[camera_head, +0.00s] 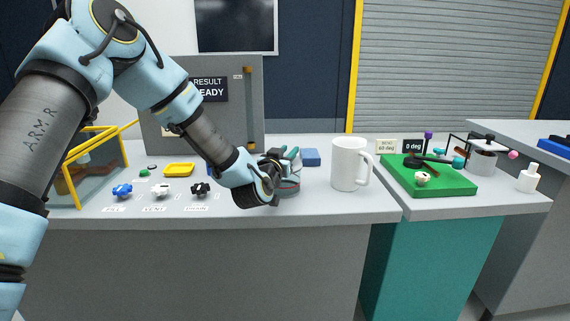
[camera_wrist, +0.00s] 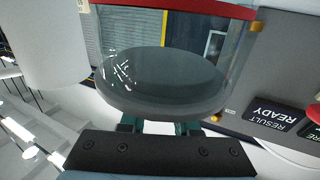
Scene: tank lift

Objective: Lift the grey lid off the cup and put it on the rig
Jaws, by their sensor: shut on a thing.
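A clear cup with a red rim (camera_wrist: 180,4) fills the upper middle of the upside-down wrist view. The grey lid (camera_wrist: 160,82) is a round disc at the cup's end nearest my gripper. I cannot tell whether a gap parts them. My gripper (camera_head: 290,158) is low over the bench in the head view, and its teal fingers (camera_wrist: 160,128) are shut on the lid from its outer side. In the head view my arm hides most of cup and lid. No thing is clearly marked as the rig; a green board (camera_head: 440,187) with rods and small parts stands at right.
A white mug (camera_head: 348,165) stands just right of my gripper. A blue block (camera_head: 311,157) lies behind it. A grey panel (camera_head: 160,120) with a screen stands behind my arm. A yellow-framed clear tank (camera_head: 92,178) is at left. Bench front is mostly clear between gripper and mug.

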